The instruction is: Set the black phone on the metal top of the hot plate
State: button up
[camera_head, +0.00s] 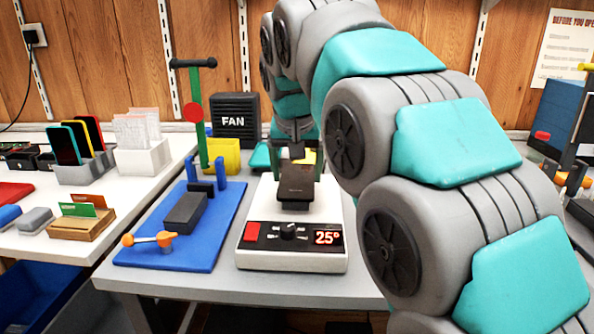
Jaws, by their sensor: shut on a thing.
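The black phone (298,178) is in my gripper (297,158), which is shut on its upper end. The phone hangs tilted over the middle of the hot plate (262,212). The hot plate is a white box with a black front panel, a red button, a dark knob and a red display that reads 25°. I cannot tell whether the phone's lower end touches the top. My arm fills the right side of the view.
A blue fixture mat (227,222) with a grey block, blue posts and an orange knob lies left of the hot plate. A black fan box (234,113) and a yellow bin (224,155) stand behind. Racked phones (66,145) stand on the left table.

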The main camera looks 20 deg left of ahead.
jog(key=shift+f, duration=0.1)
dwell(0.3)
jog(key=o, duration=1.2)
jog(key=shift+o, duration=0.2)
jog(key=shift+r+p, duration=0.4)
jog(key=shift+r, duration=0.25)
jog(key=shift+r+p, duration=0.8)
jog(key=shift+r, duration=2.7)
jog(key=shift+s, duration=0.1)
